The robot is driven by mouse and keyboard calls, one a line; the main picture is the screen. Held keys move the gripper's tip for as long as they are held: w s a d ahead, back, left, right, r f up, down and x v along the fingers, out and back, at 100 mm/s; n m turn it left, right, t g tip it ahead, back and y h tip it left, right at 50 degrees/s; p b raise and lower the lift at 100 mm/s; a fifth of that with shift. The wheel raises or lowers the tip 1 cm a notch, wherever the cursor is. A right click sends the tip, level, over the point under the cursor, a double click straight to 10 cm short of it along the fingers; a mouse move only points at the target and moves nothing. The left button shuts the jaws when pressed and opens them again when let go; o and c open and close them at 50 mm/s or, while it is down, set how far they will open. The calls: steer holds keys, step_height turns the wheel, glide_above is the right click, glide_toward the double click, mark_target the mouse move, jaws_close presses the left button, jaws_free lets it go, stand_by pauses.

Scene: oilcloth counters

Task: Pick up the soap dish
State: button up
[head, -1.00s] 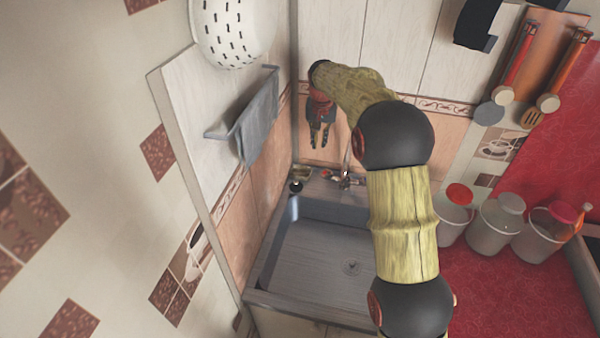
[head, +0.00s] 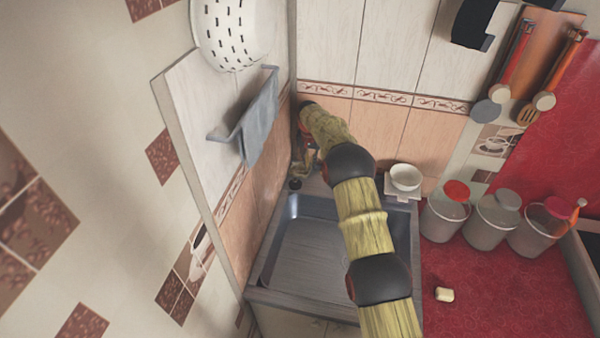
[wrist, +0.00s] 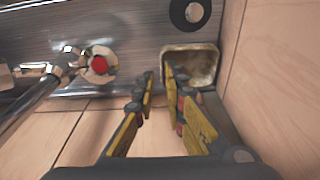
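In the head view my gripper (head: 305,160) is low in the back corner of the sink and hides most of the dish.
The tap with a red-centred knob (wrist: 99,65) is left of my fingers. A dark round piece (wrist: 190,12) lies beyond the dish. Tiled walls close the corner. The sink basin (head: 300,250) is empty. A white bowl (head: 405,177) and lidded canisters (head: 445,218) stand to the right.

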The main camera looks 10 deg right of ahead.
mark_target(310, 170)
steer(key=shift+w+d+f, duration=0.1)
steer(key=shift+w+f, duration=0.15)
steer(key=shift+f, duration=0.85)
steer(key=shift+w+f, duration=0.2)
steer(key=shift+f, duration=0.85)
steer(key=shift+c, duration=0.3)
jaws_close()
steer(key=shift+r, duration=0.1)
